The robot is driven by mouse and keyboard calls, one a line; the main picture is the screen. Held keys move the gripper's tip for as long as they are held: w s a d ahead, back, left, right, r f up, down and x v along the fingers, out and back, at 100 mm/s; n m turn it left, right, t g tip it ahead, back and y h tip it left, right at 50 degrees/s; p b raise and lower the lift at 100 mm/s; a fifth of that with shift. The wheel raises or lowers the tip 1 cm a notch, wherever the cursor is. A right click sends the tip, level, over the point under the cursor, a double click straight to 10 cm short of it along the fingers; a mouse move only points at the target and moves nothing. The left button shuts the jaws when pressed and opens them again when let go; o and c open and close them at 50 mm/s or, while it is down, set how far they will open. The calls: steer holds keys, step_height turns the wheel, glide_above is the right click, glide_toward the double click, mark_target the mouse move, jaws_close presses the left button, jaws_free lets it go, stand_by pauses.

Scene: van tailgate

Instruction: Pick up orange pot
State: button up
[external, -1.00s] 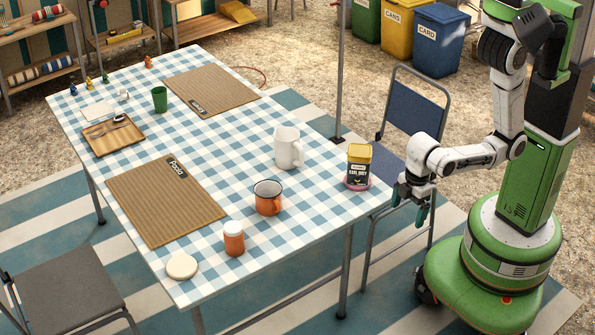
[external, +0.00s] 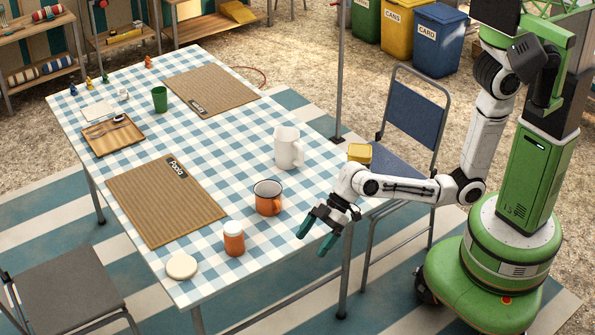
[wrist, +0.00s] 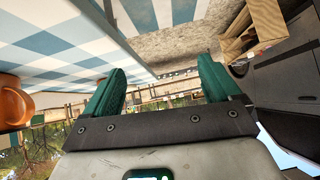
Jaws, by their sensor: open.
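Two orange things stand on the checked table (external: 215,270). One is an open, wide orange mug-like pot (external: 268,205) with a pale inside and a handle. The other is a smaller orange jar (external: 233,243) with a white lid, nearer the front edge. My gripper (external: 315,238) is open and empty at the table's right edge, to the right of both and touching neither. In the wrist view my gripper (wrist: 161,82) shows its two green fingers spread with nothing between them. An orange rounded thing (wrist: 14,103) is cut off at the left edge there; I cannot tell which one it is.
A white jug (external: 288,148) stands behind the mug-like pot. A yellow-topped tin (external: 359,153) is mostly hidden behind my arm. A white round lid or disc (external: 182,266) lies at the front left. A blue chair (external: 414,115) stands close behind my arm.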

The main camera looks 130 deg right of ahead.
mark_target(234, 236)
steer(key=w+d+r+t, duration=0.1)
steer(key=w+d, duration=0.1)
steer(key=d, duration=0.2)
steer(key=w+d+r+t+h+b, duration=0.1)
steer(key=w+d, duration=0.2)
steer(key=d, duration=0.1)
steer(key=w+d+r+m+t+h+b, duration=0.1)
steer(key=w+d+t, duration=0.1)
steer(key=d, duration=0.2)
steer(key=shift+w+d+r, duration=0.2)
steer(key=shift+w+d, duration=0.05)
steer(key=shift+d, duration=0.05)
steer(key=x, duration=0.5)
steer(key=shift+d+r+b, duration=0.15)
steer(key=shift+d+b, duration=0.05)
steer(key=shift+b, duration=0.1)
steer(key=shift+x, duration=2.95)
steer(key=shift+d+r, duration=0.1)
steer(key=shift+d, duration=0.1)
steer(key=shift+c, duration=0.5)
steer(key=c, duration=1)
